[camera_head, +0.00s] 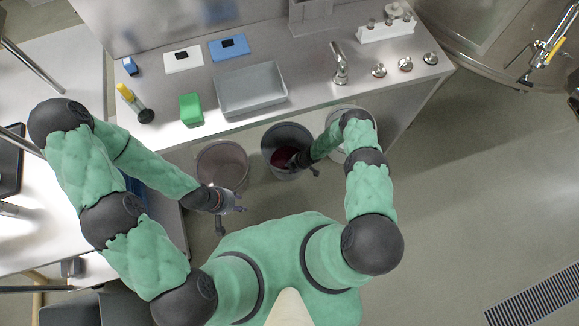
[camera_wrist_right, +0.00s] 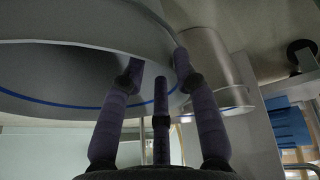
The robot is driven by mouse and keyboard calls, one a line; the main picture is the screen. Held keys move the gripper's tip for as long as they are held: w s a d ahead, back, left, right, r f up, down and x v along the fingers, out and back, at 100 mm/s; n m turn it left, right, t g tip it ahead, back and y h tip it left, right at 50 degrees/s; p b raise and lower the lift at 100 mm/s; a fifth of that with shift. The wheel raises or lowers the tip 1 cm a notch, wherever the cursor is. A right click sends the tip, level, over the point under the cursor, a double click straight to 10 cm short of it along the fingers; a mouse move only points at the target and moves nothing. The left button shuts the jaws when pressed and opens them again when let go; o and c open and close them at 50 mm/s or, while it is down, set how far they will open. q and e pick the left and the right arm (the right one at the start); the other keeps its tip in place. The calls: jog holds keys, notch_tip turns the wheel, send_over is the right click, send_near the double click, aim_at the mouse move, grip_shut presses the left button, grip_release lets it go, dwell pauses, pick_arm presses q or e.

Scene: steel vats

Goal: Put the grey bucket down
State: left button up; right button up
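The grey bucket (camera_head: 273,141) is the middle of three buckets in front of the steel counter, with dark red contents at its bottom. My right gripper (camera_head: 302,164) is at its near right rim. In the right wrist view, the fingers of the gripper (camera_wrist_right: 160,85) close around the rim of a grey curved wall with a blue line, the bucket (camera_wrist_right: 60,72). Whether the bucket's base touches the floor cannot be told. My left gripper (camera_head: 229,208) hangs below the left bucket in the picture, apart from the grey bucket; its finger opening is unclear.
A brownish bucket (camera_head: 222,160) stands left; a pale bucket (camera_head: 336,118) at right is partly behind my right arm. The steel counter (camera_head: 330,92) holds a grey tray (camera_head: 250,88), a green block (camera_head: 191,109) and a tap (camera_head: 340,62). Open floor (camera_head: 460,190) lies to the right.

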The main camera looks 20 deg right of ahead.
jog(key=s+a+r+m+p, duration=0.1)
jog(key=s+a+r+m, duration=0.2)
jog(key=r, duration=0.5)
jog(key=s+a+r+m+y+p, duration=0.1)
jog(key=s+r+m+p, duration=0.2)
jog(key=r, duration=0.6)
jog(key=s+a+r+m, duration=0.2)
jog(key=r+m, duration=0.3)
jog(key=r, duration=0.3)
jog(key=s+r+m+g+h, duration=0.1)
jog(key=s+r+m+g, duration=0.1)
jog(key=s+r+m, duration=0.5)
jog(key=s+r, duration=0.4)
jog(key=shift+s, duration=0.3)
